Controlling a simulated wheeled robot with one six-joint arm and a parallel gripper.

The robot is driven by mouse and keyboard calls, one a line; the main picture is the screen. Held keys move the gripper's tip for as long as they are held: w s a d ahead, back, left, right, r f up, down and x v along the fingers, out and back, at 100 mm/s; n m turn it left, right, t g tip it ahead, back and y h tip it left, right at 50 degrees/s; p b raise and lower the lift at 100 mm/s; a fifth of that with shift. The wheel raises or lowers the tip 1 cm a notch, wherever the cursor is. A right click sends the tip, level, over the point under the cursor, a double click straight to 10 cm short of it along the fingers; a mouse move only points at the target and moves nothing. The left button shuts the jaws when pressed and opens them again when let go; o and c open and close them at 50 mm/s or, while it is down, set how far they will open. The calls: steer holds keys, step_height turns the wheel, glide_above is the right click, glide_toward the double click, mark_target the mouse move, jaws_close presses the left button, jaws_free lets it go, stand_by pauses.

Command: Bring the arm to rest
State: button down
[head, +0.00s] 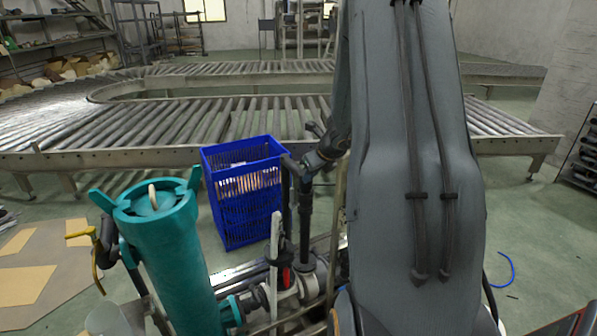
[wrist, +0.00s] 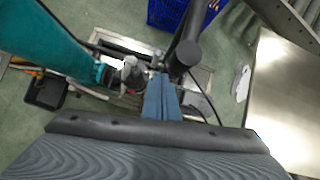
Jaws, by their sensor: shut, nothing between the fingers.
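My arm (head: 415,150) fills the right-centre of the head view, rising upright past the top edge, with two dark cables along it. I cannot make out my gripper in the head view. In the wrist view my gripper (wrist: 162,82) shows as two blue-grey fingers pressed together, with nothing held between them. It points toward machinery and the floor. How far its tips are from the pipework beyond cannot be told.
A teal cylindrical vessel (head: 160,250) stands at the front left, beside grey pipework (head: 290,292). A blue crate (head: 243,210) stands behind it. A roller conveyor (head: 150,128) crosses the back. Green floor (head: 540,235) is mostly open at the right, with a blue hose (head: 509,268).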

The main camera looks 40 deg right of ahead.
steer(key=s+a+r+n+g+y, duration=0.1)
steer(key=s+a+r+n, duration=0.15)
steer(key=a+n, duration=0.65)
steer(key=s+a+r+n+g+y, duration=0.15)
steer(key=s+a+n, duration=0.35)
steer(key=a, duration=0.6)
steer(key=s+a+n+g+h, duration=0.2)
steer(key=s+a+n, duration=0.9)
steer(key=n, duration=1)
steer(key=s+g, duration=0.1)
steer(key=s, duration=0.3)
steer(key=shift+s+a+r, duration=0.15)
steer(key=shift+a+r, duration=0.1)
steer(key=shift+a, duration=0.15)
steer(key=shift+d, duration=0.15)
